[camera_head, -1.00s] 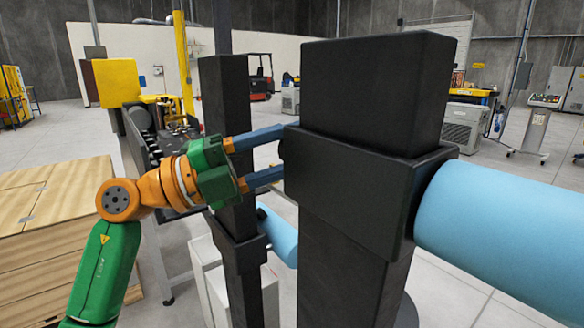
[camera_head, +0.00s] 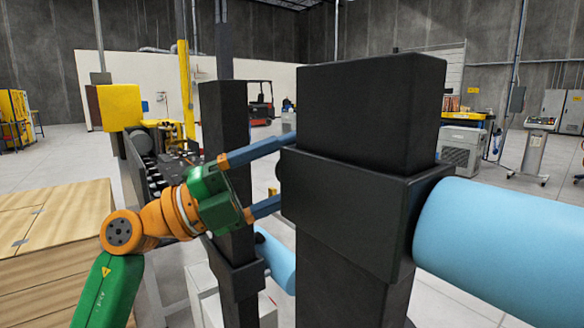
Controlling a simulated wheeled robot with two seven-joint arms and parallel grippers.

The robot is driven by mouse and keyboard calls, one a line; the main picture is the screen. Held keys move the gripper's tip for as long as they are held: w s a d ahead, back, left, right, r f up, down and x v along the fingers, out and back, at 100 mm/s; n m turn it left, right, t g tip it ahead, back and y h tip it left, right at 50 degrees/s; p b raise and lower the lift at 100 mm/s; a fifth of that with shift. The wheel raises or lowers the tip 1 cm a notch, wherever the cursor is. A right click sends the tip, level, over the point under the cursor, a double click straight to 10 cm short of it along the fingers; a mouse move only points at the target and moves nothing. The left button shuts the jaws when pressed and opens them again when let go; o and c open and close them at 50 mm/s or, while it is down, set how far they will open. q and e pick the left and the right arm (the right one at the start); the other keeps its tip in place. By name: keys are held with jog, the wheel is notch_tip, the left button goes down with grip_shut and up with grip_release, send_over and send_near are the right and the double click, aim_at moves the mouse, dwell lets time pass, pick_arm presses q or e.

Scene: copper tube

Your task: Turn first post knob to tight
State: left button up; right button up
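A large black square post (camera_head: 368,115) stands upright in the middle of the head view, with a wider black collar (camera_head: 350,205) around it. A thick light blue tube (camera_head: 500,235) runs from the collar to the right edge. My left gripper (camera_head: 280,175) comes in from the left, its two blue fingers spread apart and reaching to the collar's left side. The fingertips are hidden or end at the collar edge, so contact is unclear. My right gripper is not in view.
A second, thinner black post (camera_head: 226,130) stands behind my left gripper, with a light blue tube piece (camera_head: 275,258) beside it. Wooden crates (camera_head: 55,235) stand at left. A yellow-topped machine (camera_head: 120,107) is behind.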

aim_at(277, 168)
pick_arm(q)
jog(key=b+v, duration=0.3)
jog(key=v, duration=0.4)
jog(key=shift+b, duration=0.35)
jog(key=r+y+p, duration=0.1)
jog(key=y+p, duration=0.1)
jog(key=d+r+n+g+y+p, duration=0.1)
jog(key=r+y+p, duration=0.1)
jog(key=shift+r+n+p, duration=0.2)
jog(key=shift+n+p, duration=0.1)
jog(key=shift+p, duration=0.05)
jog(key=shift+s+a+r+n+y, duration=0.15)
jog(key=shift+a+n+y, duration=0.25)
jog(key=shift+y, duration=0.2)
jog(key=shift+d+f+p, duration=0.25)
jog(key=shift+d+p, duration=0.05)
jog(key=shift+p, duration=0.05)
jog(key=x, duration=0.3)
jog(key=p+x, duration=0.1)
jog(key=x, duration=0.2)
jog(key=shift+w+d+f+p, duration=0.15)
jog(key=shift+w+f+p, duration=0.1)
jog(key=shift+p, duration=0.05)
jog(key=shift+s, duration=0.15)
